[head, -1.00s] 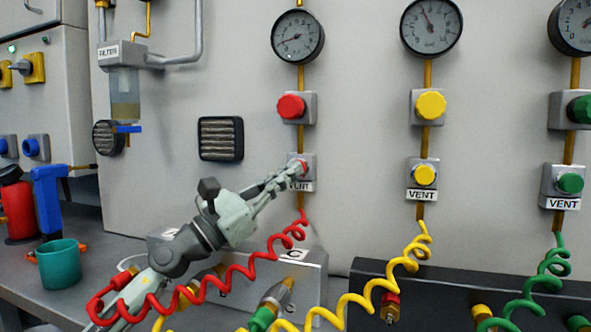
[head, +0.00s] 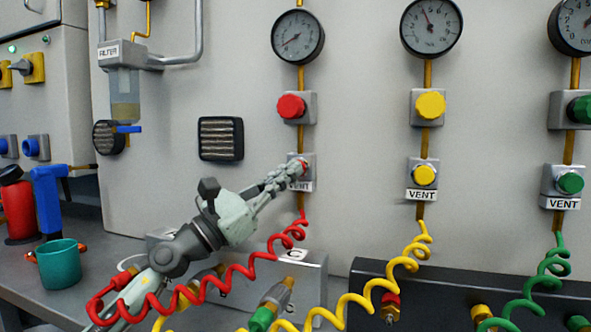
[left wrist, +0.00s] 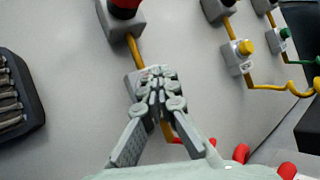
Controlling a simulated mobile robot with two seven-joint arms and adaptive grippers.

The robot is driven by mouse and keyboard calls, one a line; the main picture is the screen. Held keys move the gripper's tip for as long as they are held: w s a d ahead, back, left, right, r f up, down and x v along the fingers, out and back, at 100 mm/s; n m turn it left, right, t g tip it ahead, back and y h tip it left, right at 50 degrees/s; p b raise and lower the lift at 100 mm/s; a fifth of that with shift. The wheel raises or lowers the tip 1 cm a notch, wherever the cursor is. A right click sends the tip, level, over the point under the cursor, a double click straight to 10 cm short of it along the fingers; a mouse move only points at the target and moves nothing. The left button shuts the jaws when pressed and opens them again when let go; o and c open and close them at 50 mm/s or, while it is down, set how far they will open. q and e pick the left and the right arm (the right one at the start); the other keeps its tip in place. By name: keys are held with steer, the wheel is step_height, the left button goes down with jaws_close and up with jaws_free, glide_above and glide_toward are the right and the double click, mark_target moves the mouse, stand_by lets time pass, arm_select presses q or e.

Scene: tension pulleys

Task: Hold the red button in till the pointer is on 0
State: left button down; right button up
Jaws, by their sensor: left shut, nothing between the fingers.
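The red line's vent button (head: 304,163) sits in a grey housing on the panel, below the red knob (head: 291,106). My right gripper is not in view.
Yellow (head: 425,175) and green (head: 570,183) vent buttons stand to the right with their own gauges. A coiled red hose (head: 237,270) hangs below and passes near my left arm. A teal cup (head: 59,264) stands on the bench at left.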

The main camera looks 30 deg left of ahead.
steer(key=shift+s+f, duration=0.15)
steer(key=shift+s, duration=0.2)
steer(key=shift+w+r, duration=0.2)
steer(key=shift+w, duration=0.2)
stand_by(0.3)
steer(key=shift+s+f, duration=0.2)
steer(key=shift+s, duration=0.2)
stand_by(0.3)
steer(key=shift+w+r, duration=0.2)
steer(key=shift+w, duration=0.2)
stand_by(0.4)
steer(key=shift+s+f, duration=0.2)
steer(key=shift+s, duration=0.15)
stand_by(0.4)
arm_select(q)
steer(key=shift+s+d, duration=0.2)
steer(key=shift+s, duration=0.7)
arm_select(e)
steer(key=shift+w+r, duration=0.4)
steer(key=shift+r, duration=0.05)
